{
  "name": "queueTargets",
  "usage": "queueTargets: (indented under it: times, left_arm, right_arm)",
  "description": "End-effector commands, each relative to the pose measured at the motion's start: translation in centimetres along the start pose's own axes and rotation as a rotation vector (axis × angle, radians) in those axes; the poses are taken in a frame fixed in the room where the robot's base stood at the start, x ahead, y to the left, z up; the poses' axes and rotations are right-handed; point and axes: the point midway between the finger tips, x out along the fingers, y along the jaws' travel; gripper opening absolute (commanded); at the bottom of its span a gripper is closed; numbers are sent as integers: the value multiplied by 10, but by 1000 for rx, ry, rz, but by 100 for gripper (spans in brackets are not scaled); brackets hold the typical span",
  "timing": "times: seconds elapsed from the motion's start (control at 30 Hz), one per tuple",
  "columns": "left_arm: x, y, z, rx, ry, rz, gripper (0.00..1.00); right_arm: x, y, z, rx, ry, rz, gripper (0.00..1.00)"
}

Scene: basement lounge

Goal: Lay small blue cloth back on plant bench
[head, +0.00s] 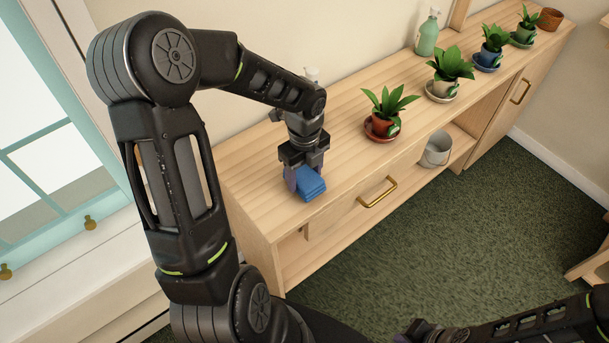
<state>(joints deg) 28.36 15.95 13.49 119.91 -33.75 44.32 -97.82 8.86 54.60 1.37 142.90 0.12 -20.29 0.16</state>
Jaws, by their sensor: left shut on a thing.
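The small blue cloth (311,185) is a folded bundle at the left end of the wooden plant bench (254,178), near its front edge. My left gripper (304,172) points down over the bench top and is shut on the cloth. The cloth is at or just above the wood; I cannot tell whether it touches. My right gripper (424,330) shows only in part at the bottom edge, low over the floor and away from the bench; its fingers are not clear.
A potted plant in a red pot (384,126) stands right of my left gripper. More potted plants, a green bottle (427,34) and a brown pot (550,19) stand farther along. A metal bucket (437,149) sits on the lower shelf. The bench's left end is clear around the cloth.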

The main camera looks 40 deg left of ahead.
Motion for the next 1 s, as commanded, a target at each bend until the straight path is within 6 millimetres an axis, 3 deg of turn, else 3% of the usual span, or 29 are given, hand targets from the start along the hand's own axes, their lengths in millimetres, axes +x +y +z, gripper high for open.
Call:
queueTargets:
  times: [0.27, 0.3, 0.53, 0.83, 1.0]
  left_arm:
    - [8, 0, 0, 0, 0, -1, 27]
    - [8, 0, 0, 0, 0, -1, 61]
    - [8, 0, 0, 0, 0, -1, 80]
    - [7, 0, 0, 0, -1, -1, 81]
    - [-6, -1, 1, -1, -3, -3, 81]
  right_arm:
    - [0, 0, 0, 0, 0, 0, 0]
    - [0, 0, 0, 0, 0, 0, 0]
    - [0, 0, 0, 0, 0, 0, 0]
    - [0, 0, 0, 0, 0, 0, 0]
    - [0, 0, 0, 0, 0, 0, 0]
